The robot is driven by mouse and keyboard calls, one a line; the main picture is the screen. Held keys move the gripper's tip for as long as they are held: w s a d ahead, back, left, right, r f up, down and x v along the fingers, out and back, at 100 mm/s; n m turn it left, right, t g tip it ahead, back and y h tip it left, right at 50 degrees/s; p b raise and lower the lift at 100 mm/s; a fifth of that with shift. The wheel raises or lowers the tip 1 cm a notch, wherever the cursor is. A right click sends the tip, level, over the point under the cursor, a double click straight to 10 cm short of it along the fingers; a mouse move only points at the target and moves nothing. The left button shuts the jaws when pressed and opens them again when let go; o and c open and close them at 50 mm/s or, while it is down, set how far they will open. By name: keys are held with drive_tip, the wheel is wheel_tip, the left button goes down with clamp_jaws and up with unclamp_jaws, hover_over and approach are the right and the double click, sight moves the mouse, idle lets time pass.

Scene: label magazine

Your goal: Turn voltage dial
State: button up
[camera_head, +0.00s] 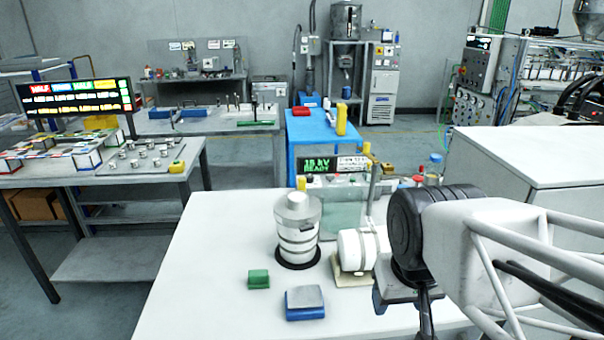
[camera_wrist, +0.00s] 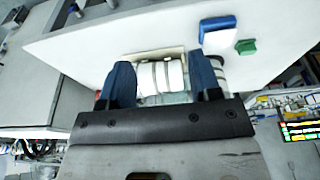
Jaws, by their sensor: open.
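A small display (camera_head: 334,164) reading 15 kV READY in green stands at the back of the white table (camera_head: 210,240); I cannot clearly make out a dial on or near it. In front of it stands an upright white ribbed cylinder (camera_head: 298,232) on a black ring. To its right a white cylinder (camera_head: 357,250) lies on a beige base. In the wrist view my gripper (camera_wrist: 163,84) has its two dark blue fingers apart, with the white banded cylinder (camera_wrist: 160,77) showing between them in the picture. I see no grip on it. My arm hides the table's right side in the head view.
A blue block with a grey top (camera_head: 305,303) and a small green block (camera_head: 259,279) lie near the table's front. The table's left part is clear. A white cabinet (camera_head: 540,165) stands behind right, and a blue bench (camera_head: 315,125) behind the display.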

drive_tip(key=shift+o, duration=0.3)
drive_tip(key=shift+w+r, duration=0.25)
drive_tip(key=shift+w, duration=0.2)
drive_tip(key=w+r+n, duration=0.3)
drive_tip(key=w+n, duration=0.1)
drive_tip(key=w, duration=0.4)
drive_tip(key=w+r+n, duration=0.3)
drive_tip(key=w, duration=0.4)
drive_tip(key=n+g, duration=0.3)
drive_tip(key=n, duration=2.1)
hover_over(309, 176)
wheel_tip(309, 176, down, 12)
drive_tip(key=shift+d+f, duration=0.1)
drive_tip(key=shift+w+f, duration=0.1)
drive_tip(key=shift+w, duration=0.05)
drive_tip(key=shift+f, duration=0.15)
drive_tip(key=shift+f, duration=3.8)
